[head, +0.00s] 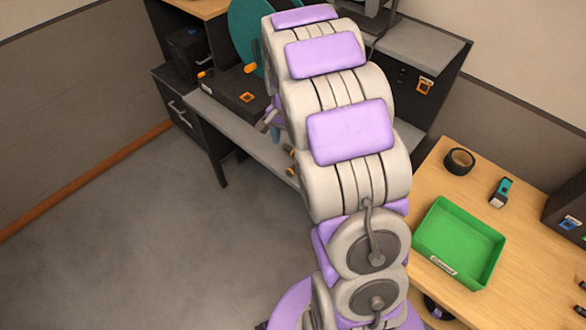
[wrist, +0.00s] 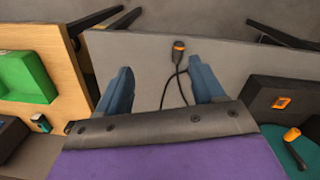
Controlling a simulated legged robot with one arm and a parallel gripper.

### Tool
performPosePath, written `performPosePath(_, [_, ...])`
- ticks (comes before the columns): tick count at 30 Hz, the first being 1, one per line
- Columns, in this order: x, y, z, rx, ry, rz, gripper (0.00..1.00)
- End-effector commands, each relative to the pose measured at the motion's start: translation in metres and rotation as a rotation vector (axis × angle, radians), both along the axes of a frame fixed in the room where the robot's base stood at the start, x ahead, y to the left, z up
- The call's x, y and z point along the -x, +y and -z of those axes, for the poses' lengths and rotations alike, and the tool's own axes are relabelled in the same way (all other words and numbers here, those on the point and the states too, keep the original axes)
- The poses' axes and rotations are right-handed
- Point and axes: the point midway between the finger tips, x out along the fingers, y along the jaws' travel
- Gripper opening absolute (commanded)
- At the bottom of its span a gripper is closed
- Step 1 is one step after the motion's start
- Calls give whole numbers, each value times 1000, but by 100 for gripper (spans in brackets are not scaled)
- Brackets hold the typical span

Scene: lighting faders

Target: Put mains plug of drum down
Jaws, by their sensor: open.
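The mains plug (wrist: 178,47), dark with an orange band, lies on the grey bench top (wrist: 225,60) in the wrist view. Its black cable runs from it back toward my gripper and passes out of sight under the palm. My gripper (wrist: 160,70) is open, with its blue fingers spread wide and nothing held between them. The plug lies beyond the fingertips, apart from both. The teal drum (head: 245,30) stands at the back in the head view, partly hidden by my arm. Its edge also shows at lower right in the wrist view (wrist: 280,152).
A dark box with an orange label (head: 240,92) sits on the bench beside the drum. A wooden table (head: 440,175) at right holds a green tray (head: 460,240), a tape roll (head: 459,161) and a small teal-and-black device (head: 501,192). The floor at left is clear.

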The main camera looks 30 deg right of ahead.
Motion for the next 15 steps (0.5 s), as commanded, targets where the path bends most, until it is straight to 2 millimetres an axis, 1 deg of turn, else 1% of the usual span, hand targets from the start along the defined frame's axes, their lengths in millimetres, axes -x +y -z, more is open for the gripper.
performPosePath(1, [-12, -9, 13, 0, -1, 42, 68])
performPosePath(3, [-28, -20, 27, 0, -12, 97, 68])
performPosePath(6, [-45, -33, 47, -1, -21, 164, 68])
performPosePath(9, [-58, -41, 60, -2, -31, 212, 68])
performPosePath(12, [-65, -47, 69, -3, -36, 242, 68])
performPosePath(15, [-67, -48, 74, -4, -40, 253, 68])
